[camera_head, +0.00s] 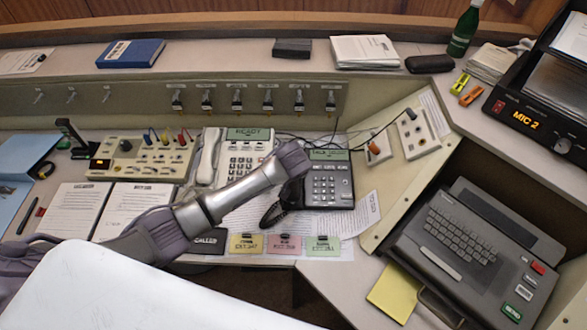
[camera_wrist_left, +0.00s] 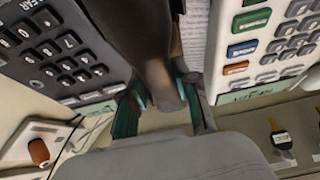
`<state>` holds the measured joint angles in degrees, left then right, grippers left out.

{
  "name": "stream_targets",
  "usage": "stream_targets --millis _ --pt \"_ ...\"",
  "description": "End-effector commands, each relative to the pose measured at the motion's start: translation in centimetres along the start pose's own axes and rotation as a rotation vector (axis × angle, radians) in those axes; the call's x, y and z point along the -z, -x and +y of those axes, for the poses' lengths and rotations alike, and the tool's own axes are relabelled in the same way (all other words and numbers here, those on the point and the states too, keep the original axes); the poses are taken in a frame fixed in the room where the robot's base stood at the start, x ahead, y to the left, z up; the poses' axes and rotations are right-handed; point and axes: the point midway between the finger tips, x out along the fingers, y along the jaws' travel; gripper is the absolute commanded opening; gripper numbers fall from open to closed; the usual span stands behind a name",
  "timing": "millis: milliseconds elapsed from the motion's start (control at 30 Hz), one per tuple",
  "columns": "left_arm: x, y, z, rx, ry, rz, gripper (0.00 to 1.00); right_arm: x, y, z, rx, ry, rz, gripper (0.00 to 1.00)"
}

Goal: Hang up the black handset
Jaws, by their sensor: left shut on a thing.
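The black desk phone (camera_head: 332,187) stands mid-console with its keypad and a lit green display showing. Its keys also show at the left of the left wrist view (camera_wrist_left: 60,55). My left arm reaches in from the left, and its wrist covers the phone's left side. My left gripper (camera_wrist_left: 162,108) is shut on the black handset (camera_wrist_left: 148,38), which runs between its fingers. In the head view, a dark end of the handset (camera_head: 272,216) shows below my wrist, beside the phone's left edge. The rest, and any contact with the cradle, is hidden. My right gripper is out of view.
A white phone (camera_head: 240,165) with its handset (camera_head: 208,155) stands close on the left. Printed sheets (camera_head: 365,212) lie under the black phone. Coloured clipped cards (camera_head: 283,244) line the front edge. A grey keyboard unit (camera_head: 460,235) stands at the right.

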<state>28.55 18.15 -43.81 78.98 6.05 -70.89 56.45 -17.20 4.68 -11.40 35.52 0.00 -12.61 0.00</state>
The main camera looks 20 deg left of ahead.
Motion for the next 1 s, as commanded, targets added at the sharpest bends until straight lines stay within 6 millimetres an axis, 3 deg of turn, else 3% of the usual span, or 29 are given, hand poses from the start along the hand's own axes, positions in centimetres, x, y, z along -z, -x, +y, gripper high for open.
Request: stream_targets --millis 900,933,1000 --pt "-0.23 -0.59 0.07 -0.001 -0.001 0.0 0.0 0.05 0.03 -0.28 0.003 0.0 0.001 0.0" --pt "-0.22 -0.59 0.07 -0.001 -0.001 0.001 0.32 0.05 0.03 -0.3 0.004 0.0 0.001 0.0" --pt "-0.2 -0.57 0.07 -0.001 -0.001 0.001 0.44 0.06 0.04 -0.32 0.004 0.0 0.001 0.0"
